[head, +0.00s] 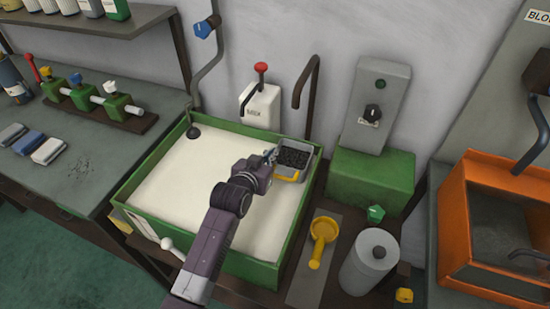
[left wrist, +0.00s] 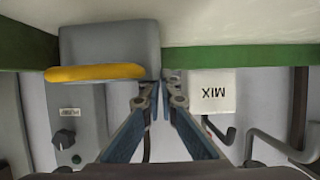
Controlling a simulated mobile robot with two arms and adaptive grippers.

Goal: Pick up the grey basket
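The grey basket (head: 305,172) is at the back right of the green-walled tray, with dark contents and a yellow handle (head: 287,178) on its near side. It also shows close up in the left wrist view (left wrist: 110,40), which looks upside down. My left gripper (head: 272,156) is at the basket's left side. In the left wrist view its fingertips (left wrist: 159,88) are close together, one on each side of the basket's side wall. It appears shut on that wall. I cannot tell whether the basket touches the tray floor. My right gripper is not in view.
The green tray (head: 150,178) holds a flat cream surface with free room left of the basket. A white MIX box (head: 262,105) and a bent dark pipe (head: 306,90) stand behind. A yellow scoop (head: 322,232) and grey cylinder (head: 370,262) stand to the right.

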